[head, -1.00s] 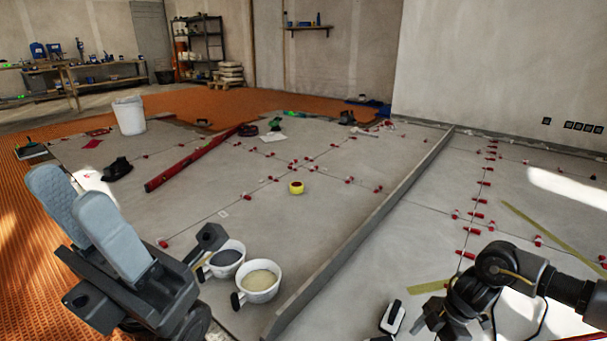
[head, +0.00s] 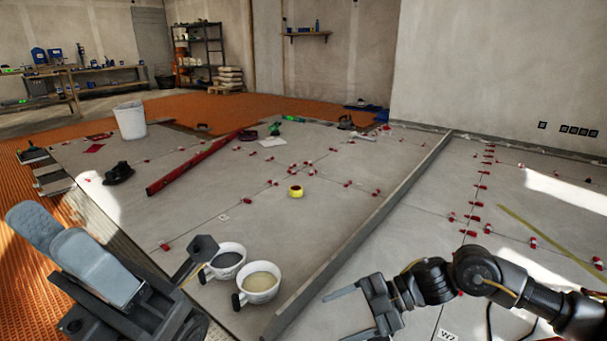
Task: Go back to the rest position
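My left gripper (head: 50,232) is large at the lower left, with two grey finger pads pointing up and left. The pads overlap in the picture but look apart, with nothing seen between them. My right gripper (head: 335,318) is at the bottom, right of the middle, its thin grey fingers pointing left. They are spread and empty, above the grey tiles. The tiled floor (head: 330,220) carries several red levelling pieces along its joints. A cup with dark content (head: 226,262) and a cup with beige content (head: 260,283) stand right of my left gripper.
A raised grey strip (head: 365,228) divides the floor between my arms. A long red level (head: 195,163), a white bucket (head: 130,120), a yellow tape roll (head: 296,191) and a dark tool (head: 118,173) are farther off. A workbench (head: 100,88) and a shelf stand at the back.

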